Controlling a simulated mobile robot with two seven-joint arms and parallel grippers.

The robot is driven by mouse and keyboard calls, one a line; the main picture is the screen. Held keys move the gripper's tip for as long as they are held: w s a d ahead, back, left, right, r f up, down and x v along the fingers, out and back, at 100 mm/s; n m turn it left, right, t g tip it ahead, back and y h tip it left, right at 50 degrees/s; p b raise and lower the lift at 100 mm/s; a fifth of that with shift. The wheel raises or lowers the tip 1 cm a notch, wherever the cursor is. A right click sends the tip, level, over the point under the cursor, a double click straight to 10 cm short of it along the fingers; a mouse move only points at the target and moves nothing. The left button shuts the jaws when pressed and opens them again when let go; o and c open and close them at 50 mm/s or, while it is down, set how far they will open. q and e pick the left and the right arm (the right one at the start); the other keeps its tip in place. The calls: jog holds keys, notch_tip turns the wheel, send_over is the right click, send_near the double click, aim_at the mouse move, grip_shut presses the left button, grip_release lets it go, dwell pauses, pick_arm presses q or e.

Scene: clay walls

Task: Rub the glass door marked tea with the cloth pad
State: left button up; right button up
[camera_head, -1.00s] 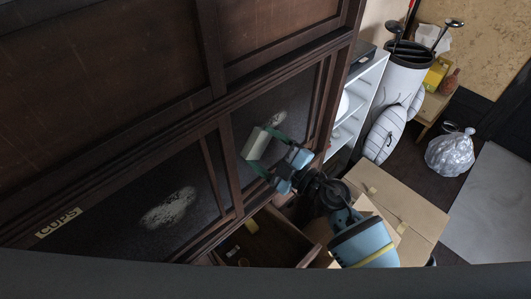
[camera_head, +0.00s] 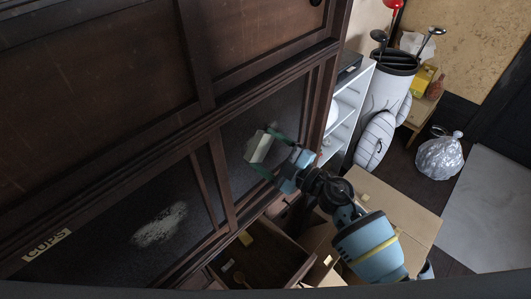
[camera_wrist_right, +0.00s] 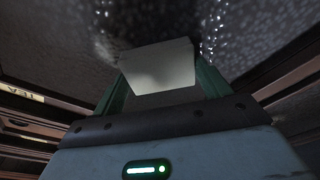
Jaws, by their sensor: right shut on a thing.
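My right gripper (camera_head: 275,155) is shut on the pale cloth pad (camera_head: 258,147), with one green finger on each side of it. The pad is in front of the dark right-hand glass door (camera_head: 240,178). In the right wrist view the pad (camera_wrist_right: 160,65) faces the speckled glass (camera_wrist_right: 262,30); I cannot tell whether they touch. A TEA label (camera_wrist_right: 22,92) shows at the left of that view. Pale specks on the glass show beside the pad; the pad hides the glass behind it. My left gripper is not in view.
The left glass door (camera_head: 110,240) has a CUPS label (camera_head: 47,245) and a whitish smudge (camera_head: 160,224). Below the doors an open drawer (camera_head: 262,255) sticks out. A cardboard box (camera_head: 395,205), white shelf (camera_head: 345,120) and golf bag (camera_head: 385,90) stand to the right.

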aim_at(277, 128)
jog(key=shift+w+d, duration=0.1)
jog(key=shift+d, duration=0.05)
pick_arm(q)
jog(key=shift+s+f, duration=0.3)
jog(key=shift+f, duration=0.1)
pick_arm(e)
jog(key=shift+w+d, duration=1.25)
jog(key=shift+w, duration=0.1)
jog(key=shift+w+d+b, duration=0.55)
jog(key=shift+w+d, duration=0.85)
jog(key=shift+d, duration=0.05)
jog(key=shift+r, duration=0.1)
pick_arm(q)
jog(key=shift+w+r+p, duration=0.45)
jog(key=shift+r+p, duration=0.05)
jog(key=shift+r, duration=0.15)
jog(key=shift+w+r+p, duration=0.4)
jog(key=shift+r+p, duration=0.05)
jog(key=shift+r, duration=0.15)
pick_arm(e)
jog(key=s+a, duration=0.3)
